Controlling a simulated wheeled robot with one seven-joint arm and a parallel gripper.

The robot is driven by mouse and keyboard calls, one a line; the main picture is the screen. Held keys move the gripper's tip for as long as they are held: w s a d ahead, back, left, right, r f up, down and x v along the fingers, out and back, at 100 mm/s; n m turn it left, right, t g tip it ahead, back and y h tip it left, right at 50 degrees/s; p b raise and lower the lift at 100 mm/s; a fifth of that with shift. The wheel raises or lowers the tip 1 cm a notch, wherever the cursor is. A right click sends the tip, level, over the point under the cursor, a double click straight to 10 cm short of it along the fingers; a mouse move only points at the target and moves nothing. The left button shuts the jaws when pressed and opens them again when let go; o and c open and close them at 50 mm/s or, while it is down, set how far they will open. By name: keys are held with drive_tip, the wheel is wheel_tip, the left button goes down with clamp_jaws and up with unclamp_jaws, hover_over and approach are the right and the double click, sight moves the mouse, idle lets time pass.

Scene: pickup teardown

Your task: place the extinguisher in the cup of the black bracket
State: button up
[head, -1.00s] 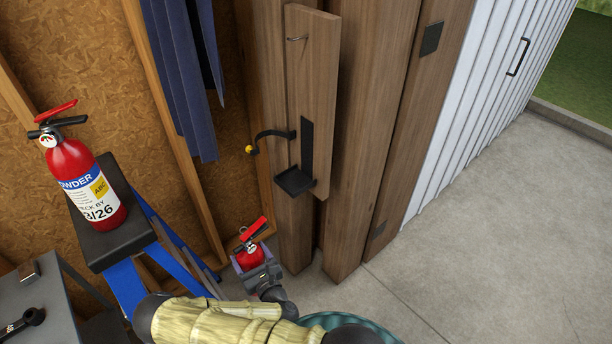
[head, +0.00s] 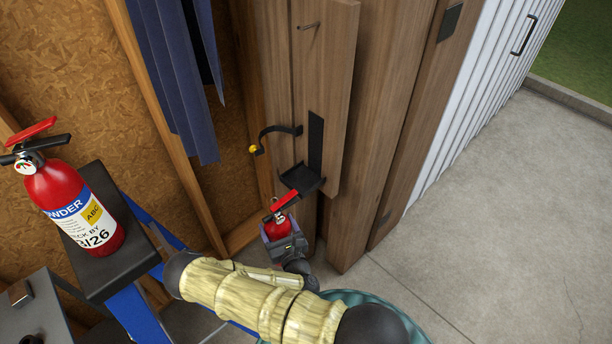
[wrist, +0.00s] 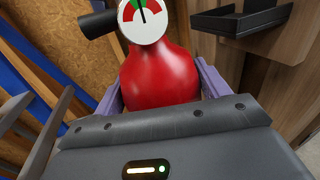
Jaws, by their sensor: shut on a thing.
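A small red extinguisher (head: 278,227) with a red lever and a round gauge is in my gripper (head: 284,246). In the wrist view the red body of the extinguisher (wrist: 160,75) sits between the purple fingers of my gripper (wrist: 160,95), which are shut on it. Its lower part is hidden by the gripper. The black bracket (head: 315,140) is fixed to a wooden board, with a shallow cup (head: 302,180) at its bottom and a strap (head: 277,131) swung out to the left. The extinguisher is below the cup in the head view; the cup also shows at upper right in the wrist view (wrist: 240,20).
A larger extinguisher (head: 75,205) stands on the black top of a blue ladder (head: 118,255) at left. Blue cloth (head: 178,80) hangs left of the bracket. A nail (head: 310,26) sticks out above it. Concrete floor at right is clear.

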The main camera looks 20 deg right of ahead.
drive_tip(key=shift+d+r, duration=0.15)
drive_tip(key=shift+r, duration=0.05)
